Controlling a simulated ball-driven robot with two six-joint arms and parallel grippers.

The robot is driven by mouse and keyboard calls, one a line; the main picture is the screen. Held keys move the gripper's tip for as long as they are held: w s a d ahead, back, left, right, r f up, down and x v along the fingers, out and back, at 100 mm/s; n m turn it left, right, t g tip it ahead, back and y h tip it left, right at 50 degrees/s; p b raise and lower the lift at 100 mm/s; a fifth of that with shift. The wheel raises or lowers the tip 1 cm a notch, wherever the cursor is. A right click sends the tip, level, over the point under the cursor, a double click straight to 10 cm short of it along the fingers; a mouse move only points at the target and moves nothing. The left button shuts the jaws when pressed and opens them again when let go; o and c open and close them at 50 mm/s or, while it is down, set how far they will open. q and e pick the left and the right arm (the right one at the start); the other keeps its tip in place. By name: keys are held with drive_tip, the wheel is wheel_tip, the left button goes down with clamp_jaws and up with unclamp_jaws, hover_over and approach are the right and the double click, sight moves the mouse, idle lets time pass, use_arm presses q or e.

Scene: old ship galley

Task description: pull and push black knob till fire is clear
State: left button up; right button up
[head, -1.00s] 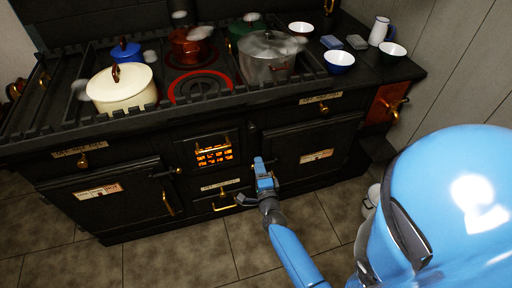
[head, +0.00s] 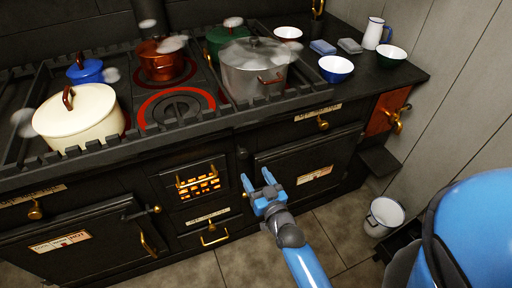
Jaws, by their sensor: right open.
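The fire glows orange behind a barred grate (head: 199,185) in the middle of the black stove's front. A small dark upright shape (head: 242,154) on the stove front, right of the grate, may be the black knob; it is hard to make out against the black metal. My right gripper (head: 257,179) is open and empty, its two blue fingers pointing at the stove front just below that shape. I see no contact for certain. My left gripper is out of view.
Steaming pots stand on the stove top, including a cream pot (head: 78,122) and a grey pot (head: 252,78). Bowls and a white jug (head: 375,34) stand at right. A drawer with a brass handle (head: 213,236) is below the grate. A white bucket (head: 384,214) stands on the floor.

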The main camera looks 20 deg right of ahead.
sight(244, 157)
drive_tip(key=w+n, duration=0.1)
drive_tip(key=w, duration=0.2)
drive_tip(key=w+n+p, duration=0.1)
drive_tip(key=w, duration=0.3)
drive_tip(key=w+n, duration=0.1)
drive_tip(key=w, duration=0.2)
drive_tip(key=shift+w+a+p, duration=0.25)
drive_tip(key=shift+a+p, duration=0.1)
drive_tip(key=shift+a, duration=0.05)
clamp_jaws()
